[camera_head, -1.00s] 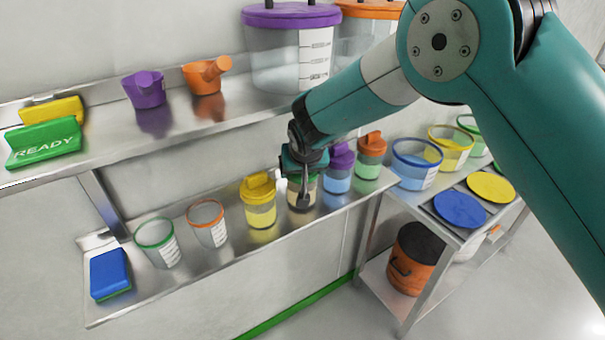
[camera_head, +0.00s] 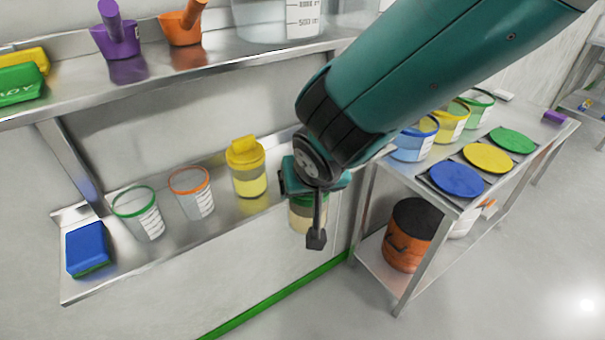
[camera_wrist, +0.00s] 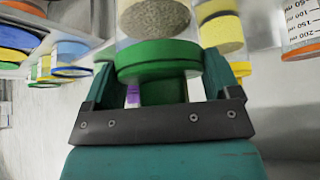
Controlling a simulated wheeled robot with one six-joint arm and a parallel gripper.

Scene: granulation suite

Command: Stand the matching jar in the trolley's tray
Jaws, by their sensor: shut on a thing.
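My gripper (camera_head: 310,183) is shut on a green-lidded jar (camera_head: 298,218) with pale beige contents. The jar hangs in front of the lower shelf, partly hidden by the gripper and a dark rod. In the wrist view the green lid (camera_wrist: 158,60) sits between the two fingers, with grainy contents behind it. A steel trolley-like table (camera_head: 455,207) stands at the right. A dark tray-like mat (camera_head: 436,186) on it lies under blue, yellow and green discs. I cannot tell whether this is the trolley's tray. No label on the held jar is readable.
A yellow-lidded jar (camera_head: 248,168) and open cups with orange (camera_head: 192,193) and green (camera_head: 138,212) rims stand on the lower shelf, with a blue block (camera_head: 87,248). Coloured tubs (camera_head: 414,140) line the table's back. An orange bucket (camera_head: 408,236) is underneath. Another table stands far right.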

